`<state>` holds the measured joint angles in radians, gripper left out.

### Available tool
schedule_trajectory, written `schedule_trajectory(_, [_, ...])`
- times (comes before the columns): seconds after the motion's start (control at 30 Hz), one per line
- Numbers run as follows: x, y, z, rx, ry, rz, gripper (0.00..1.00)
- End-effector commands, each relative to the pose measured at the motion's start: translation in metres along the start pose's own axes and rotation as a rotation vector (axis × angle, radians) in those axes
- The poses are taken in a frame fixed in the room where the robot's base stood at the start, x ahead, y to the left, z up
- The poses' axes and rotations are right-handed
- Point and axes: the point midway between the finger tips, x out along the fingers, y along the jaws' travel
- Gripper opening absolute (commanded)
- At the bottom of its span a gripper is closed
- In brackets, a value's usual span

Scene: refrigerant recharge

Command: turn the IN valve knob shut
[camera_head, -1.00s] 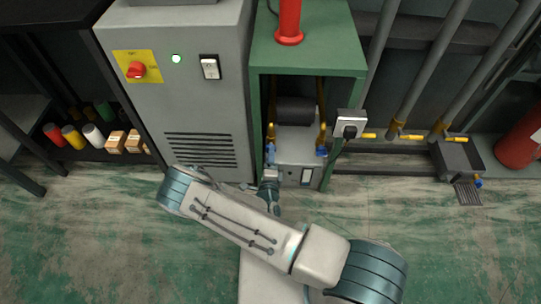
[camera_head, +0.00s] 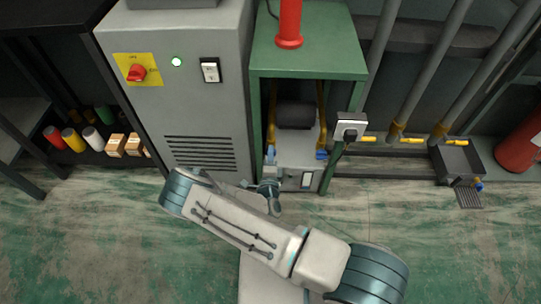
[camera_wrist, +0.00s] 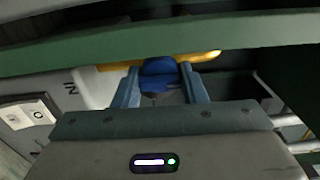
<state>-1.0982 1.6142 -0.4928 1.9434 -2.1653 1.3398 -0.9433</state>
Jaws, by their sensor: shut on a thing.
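The blue IN valve knob (camera_wrist: 158,72) sits between my two fingers in the wrist view, in front of a yellow pipe (camera_wrist: 205,57). A rotated "IN" label (camera_wrist: 70,82) shows left of it on the pale machine. My gripper (camera_wrist: 160,84) is shut on the knob. In the head view my gripper (camera_head: 269,162) is at the left blue valve on the unit inside the green frame; the fingers cover part of this knob. A second blue knob (camera_head: 321,154) is on the right side of the unit (camera_head: 290,178).
The green frame (camera_head: 306,62) stands around the unit, and its bar crosses close above the fingers in the wrist view. A grey cabinet (camera_head: 185,90) with a red switch (camera_head: 137,73) is on the left. A grey socket box (camera_head: 350,127) is on the right post. The floor in front is open.

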Motion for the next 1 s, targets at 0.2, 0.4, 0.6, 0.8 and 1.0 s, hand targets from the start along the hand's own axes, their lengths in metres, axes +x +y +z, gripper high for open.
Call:
schedule_trajectory(0.2, [-0.001, 0.000, -0.001, -0.047, 0.001, 0.001, 0.15])
schedule_trajectory(0.4, [-0.001, 0.000, -0.001, -0.046, 0.001, 0.001, 0.49])
schedule_trajectory(0.6, [-0.001, 0.000, 0.000, -0.045, 0.001, 0.001, 0.58])
schedule_trajectory(0.8, [-0.005, -0.001, 0.000, -0.045, 0.000, 0.001, 0.58])
schedule_trajectory(1.0, [-0.038, -0.003, 0.001, -0.046, -0.002, 0.004, 0.58])
